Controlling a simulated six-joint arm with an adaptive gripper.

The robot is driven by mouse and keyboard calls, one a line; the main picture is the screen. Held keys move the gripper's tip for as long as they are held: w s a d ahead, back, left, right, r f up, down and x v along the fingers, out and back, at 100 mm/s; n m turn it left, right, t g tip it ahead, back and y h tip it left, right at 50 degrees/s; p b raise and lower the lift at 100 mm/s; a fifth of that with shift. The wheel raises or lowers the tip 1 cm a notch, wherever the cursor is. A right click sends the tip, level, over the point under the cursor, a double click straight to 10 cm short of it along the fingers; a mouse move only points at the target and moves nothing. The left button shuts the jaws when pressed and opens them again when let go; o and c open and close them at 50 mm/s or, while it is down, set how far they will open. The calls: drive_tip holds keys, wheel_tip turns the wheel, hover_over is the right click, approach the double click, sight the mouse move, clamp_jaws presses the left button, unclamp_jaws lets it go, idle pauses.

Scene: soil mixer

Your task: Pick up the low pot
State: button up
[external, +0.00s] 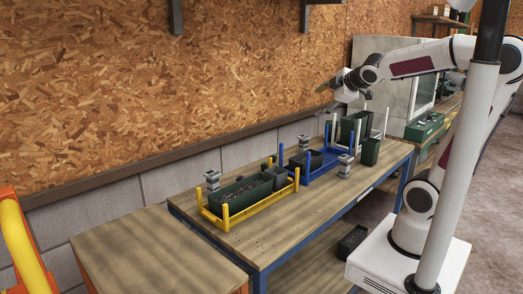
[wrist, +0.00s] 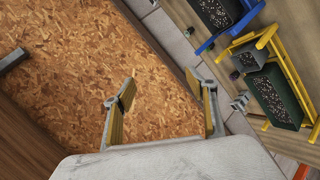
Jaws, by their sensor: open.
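My gripper (external: 328,87) is open and empty, high above the far part of the workbench near the chipboard wall. Its two spread fingers also show in the wrist view (wrist: 162,86), with only the wall between them. Several pots stand on the bench, well below and apart from the gripper. A long green planter (external: 240,194) and a small dark grey pot (external: 278,177) sit in the yellow frame; the wrist view shows soil in the planter (wrist: 275,97) and small pot (wrist: 246,57). Dark pots (external: 304,161) sit in the blue frame. I cannot tell which is the low pot.
A green planter (external: 353,128) and a tall green pot (external: 370,151) stand at the bench's far end. Upright posts of the yellow frame (external: 225,218) and blue frame (external: 326,135) rise around the pots. Grey block stacks (external: 345,166) stand nearby. The near bench end is clear.

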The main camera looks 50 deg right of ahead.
drive_tip(key=w+a+r+n+t+y, duration=0.2)
drive_tip(key=w+n+y, duration=0.1)
drive_tip(key=w+n, duration=0.6)
drive_tip(key=w+a+r+n+t+y, duration=0.1)
drive_tip(key=w+n+y, duration=0.1)
drive_tip(key=w+n, duration=0.65)
drive_tip(key=n+g+y, duration=0.9)
drive_tip(key=n+y, duration=0.1)
drive_tip(key=n, duration=1.1)
hover_over(278, 169)
drive_tip(key=w+d, duration=0.1)
drive_tip(key=w, duration=0.4)
wheel_tip(278, 169, down, 19)
drive_tip(key=shift+s+f, duration=0.1)
drive_tip(key=shift+s, duration=0.05)
drive_tip(key=s+f+n+g, duration=0.1)
drive_tip(key=s+f, duration=0.1)
drive_tip(key=s+d+f+n+g+y, duration=0.1)
drive_tip(key=s+f+n+g, duration=0.1)
drive_tip(key=s+d+f+n+g, duration=0.1)
drive_tip(key=s+f+n+g, duration=0.1)
drive_tip(key=f, duration=0.1)
drive_tip(key=shift+s, duration=0.2)
drive_tip(key=shift+f+y, duration=0.4)
drive_tip(key=shift+f, duration=0.25)
drive_tip(key=shift+a, duration=0.15)
drive_tip(key=shift+x, duration=2.4)
